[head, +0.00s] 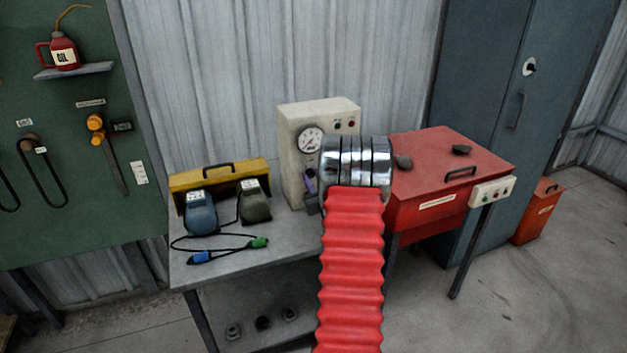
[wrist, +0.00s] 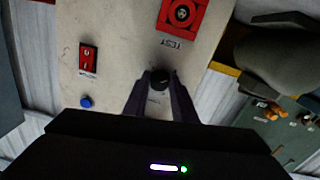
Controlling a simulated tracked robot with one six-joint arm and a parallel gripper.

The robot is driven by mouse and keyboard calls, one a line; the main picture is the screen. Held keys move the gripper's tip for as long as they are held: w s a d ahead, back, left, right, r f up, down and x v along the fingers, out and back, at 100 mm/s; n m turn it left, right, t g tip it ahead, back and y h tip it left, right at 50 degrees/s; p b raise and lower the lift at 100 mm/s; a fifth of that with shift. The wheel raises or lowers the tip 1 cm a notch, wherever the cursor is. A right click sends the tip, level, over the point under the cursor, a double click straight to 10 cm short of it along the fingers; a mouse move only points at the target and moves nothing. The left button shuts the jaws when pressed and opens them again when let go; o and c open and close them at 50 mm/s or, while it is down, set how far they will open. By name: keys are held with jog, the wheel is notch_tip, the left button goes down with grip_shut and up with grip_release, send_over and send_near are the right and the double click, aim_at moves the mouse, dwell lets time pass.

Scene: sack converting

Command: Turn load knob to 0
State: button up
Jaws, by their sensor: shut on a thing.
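A small black knob (wrist: 160,78) stands on a beige panel (wrist: 125,30) in the wrist view. I take it as the load knob; its label and pointer are too small to read. My gripper (wrist: 161,82) has its two dark fingers on either side of the knob and is shut on it. In the head view, the beige box (head: 290,130) with a round gauge (head: 312,140) stands on the grey bench. There my gripper (head: 311,186) shows only in part beside the box, and my arm hides the knob.
On the panel are a red square switch (wrist: 182,14), a red rocker switch (wrist: 88,58) and a blue button (wrist: 86,102). Blue and dark corded units (head: 201,215) and a yellow case (head: 219,172) stand left on the bench. A red cabinet (head: 430,205) is at right.

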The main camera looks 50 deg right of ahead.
jog(key=shift+c, duration=1.4)
jog(key=shift+n, duration=0.5)
jog(key=o, duration=1)
jog(key=shift+o, duration=0.2)
jog(key=shift+s, duration=0.1)
jog(key=v, duration=1.3)
jog(key=shift+s+a, duration=0.25)
jog(key=shift+s, duration=0.05)
